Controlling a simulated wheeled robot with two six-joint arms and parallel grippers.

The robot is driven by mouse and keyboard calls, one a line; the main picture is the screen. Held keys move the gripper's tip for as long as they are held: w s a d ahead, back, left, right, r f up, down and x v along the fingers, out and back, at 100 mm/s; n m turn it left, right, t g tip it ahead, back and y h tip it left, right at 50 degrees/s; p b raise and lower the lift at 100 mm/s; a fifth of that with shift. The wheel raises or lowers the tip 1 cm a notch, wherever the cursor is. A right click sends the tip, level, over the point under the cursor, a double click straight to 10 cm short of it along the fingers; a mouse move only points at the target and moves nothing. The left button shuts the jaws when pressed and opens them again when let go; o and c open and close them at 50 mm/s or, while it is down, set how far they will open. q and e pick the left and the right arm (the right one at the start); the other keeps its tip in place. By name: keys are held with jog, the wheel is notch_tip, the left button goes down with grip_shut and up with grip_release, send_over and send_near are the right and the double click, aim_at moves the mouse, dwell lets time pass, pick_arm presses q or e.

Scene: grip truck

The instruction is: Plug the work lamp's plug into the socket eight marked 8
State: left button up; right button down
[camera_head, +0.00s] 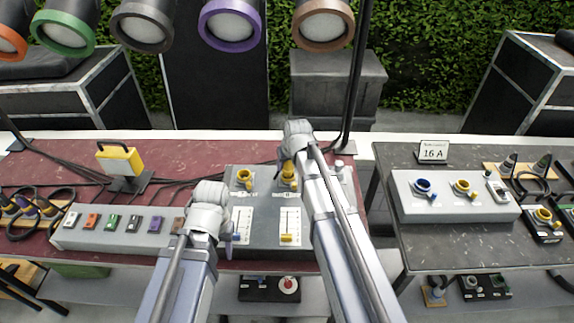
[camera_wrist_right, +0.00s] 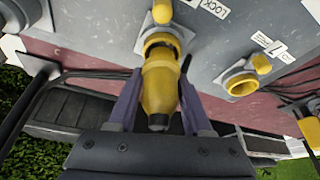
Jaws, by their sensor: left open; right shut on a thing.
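The work lamp (camera_head: 120,160) is a yellow lamp on a dark base at the left of the red table. My right gripper (camera_wrist_right: 160,105) is shut on a yellow plug (camera_wrist_right: 158,88), with a purple finger on each side. The plug's front end is at the mouth of a yellow socket (camera_wrist_right: 158,42) on the grey box (camera_head: 265,207); how deep it sits I cannot tell. This socket's number is not readable. A second yellow socket (camera_head: 243,178) is beside it, free, and shows in the wrist view (camera_wrist_right: 241,82). My left gripper (camera_head: 231,238) is open and empty at the box's left edge.
A grey strip with coloured switches (camera_head: 112,225) lies left of the box. Dark cables run across the red table. Stage lamps (camera_head: 230,25) hang above.

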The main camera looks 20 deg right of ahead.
jog(key=shift+f, duration=0.35)
grip_release()
dwell(0.4)
jog(key=shift+r, duration=0.2)
jog(key=shift+r+p, duration=2.35)
jog(key=shift+r, duration=0.05)
jog(key=s+g, duration=0.1)
jog(key=s, duration=0.5)
jog(key=s+a+f+g, duration=0.1)
jog(key=s, duration=0.5)
jog(key=s+a+g, duration=0.1)
jog(key=s, duration=0.5)
jog(key=shift+s+a+f+m, duration=0.1)
jog(key=shift+s+f+m, duration=0.2)
jog(key=shift+m, duration=0.1)
jog(key=s+a+f+n+g+h+b, duration=0.1)
jog(key=s+a+n+g, duration=0.1)
jog(key=s+a, duration=0.4)
jog(key=a+n, duration=0.1)
jog(key=a, duration=0.4)
jog(key=shift+s+f+n+h+b, duration=0.2)
jog(key=shift+f+n+h+b, duration=0.1)
jog(key=shift+n+h+b, duration=0.1)
